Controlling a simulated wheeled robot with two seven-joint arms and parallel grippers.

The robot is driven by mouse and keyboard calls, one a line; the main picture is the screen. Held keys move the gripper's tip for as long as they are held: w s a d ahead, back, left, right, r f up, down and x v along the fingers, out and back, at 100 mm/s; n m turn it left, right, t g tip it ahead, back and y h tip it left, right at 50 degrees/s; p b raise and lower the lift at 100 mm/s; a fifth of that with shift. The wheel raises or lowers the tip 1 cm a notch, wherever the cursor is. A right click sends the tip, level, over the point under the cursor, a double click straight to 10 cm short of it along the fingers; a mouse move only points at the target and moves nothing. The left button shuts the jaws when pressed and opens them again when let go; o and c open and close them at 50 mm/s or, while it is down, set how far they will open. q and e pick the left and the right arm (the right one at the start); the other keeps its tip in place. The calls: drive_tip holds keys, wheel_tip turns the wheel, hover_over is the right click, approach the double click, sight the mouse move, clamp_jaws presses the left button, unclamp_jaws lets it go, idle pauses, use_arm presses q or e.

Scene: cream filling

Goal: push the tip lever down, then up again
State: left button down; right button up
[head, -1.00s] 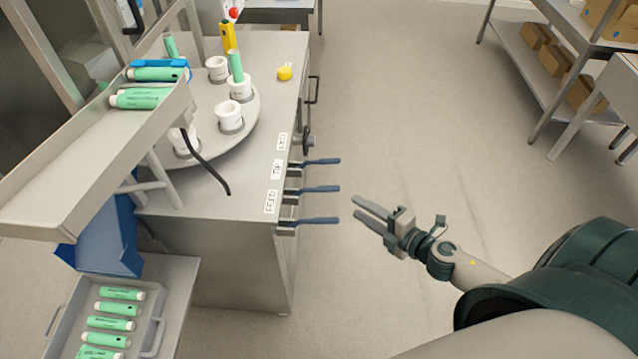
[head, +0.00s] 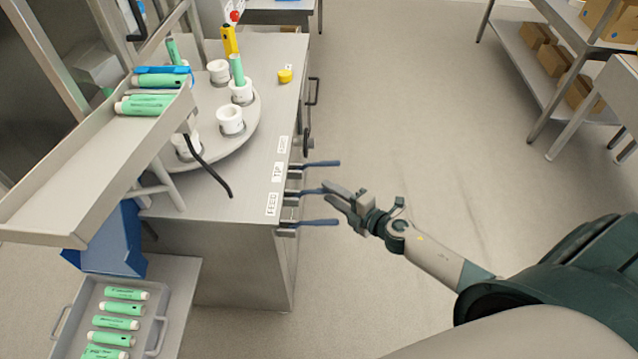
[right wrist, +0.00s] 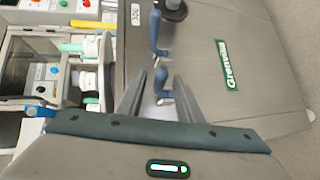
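The tip lever (head: 307,191) is the middle of three blue-handled levers on the side of the steel machine, level with the TIP label (head: 277,172). It points out to the right, roughly level. My right gripper (head: 331,194) is at the handle's outer end. In the right wrist view its two fingers (right wrist: 158,102) stand apart, with a blue handle (right wrist: 161,82) between them. I cannot tell whether either finger touches it. My left gripper is not in view.
Another blue lever (head: 321,163) sits just above, and the lever by the FEED label (head: 316,222) sits just below, close to my fingers. A turntable (head: 254,118) with white cups is on the machine top. The floor to the right (head: 430,120) is clear.

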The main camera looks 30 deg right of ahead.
sight(324, 189)
drive_tip(key=shift+x, duration=2.95)
drive_tip(key=shift+c, duration=0.6)
clamp_jaws()
